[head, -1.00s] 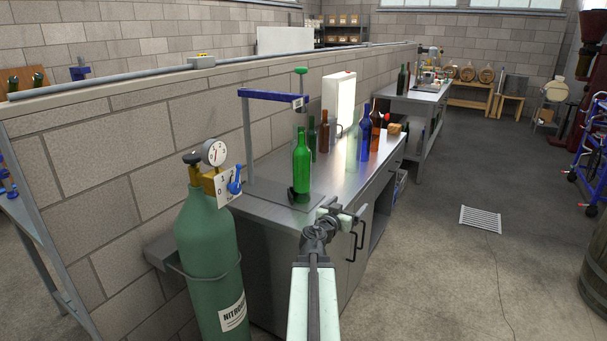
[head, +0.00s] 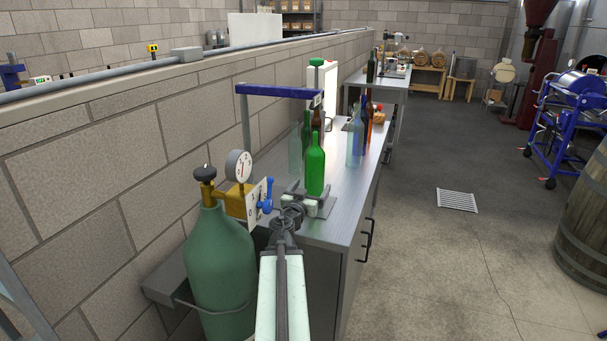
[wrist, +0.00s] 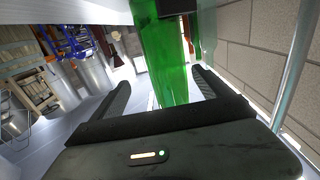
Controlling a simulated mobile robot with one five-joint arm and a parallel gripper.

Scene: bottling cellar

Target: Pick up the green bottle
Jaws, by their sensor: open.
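The green bottle (head: 315,167) stands upright near the front end of the steel bench, under the blue arm of a stand. My gripper (head: 311,196) is at the bottle's lower part in the head view, with its jaws apart. In the wrist view the green bottle (wrist: 168,60) appears upside down, between or just beyond the two open fingers of my gripper (wrist: 163,86). A gap shows on both sides of the glass, so the fingers do not look closed on it. The bottle's base is partly hidden by my gripper in the head view.
A green gas cylinder (head: 217,262) with a gauge (head: 239,166) stands left of my arm. The blue stand arm (head: 278,91) reaches over the bottle. Clear, brown and blue bottles (head: 355,145) stand behind it on the bench (head: 351,192). The floor to the right is open, with a drain grate (head: 457,200).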

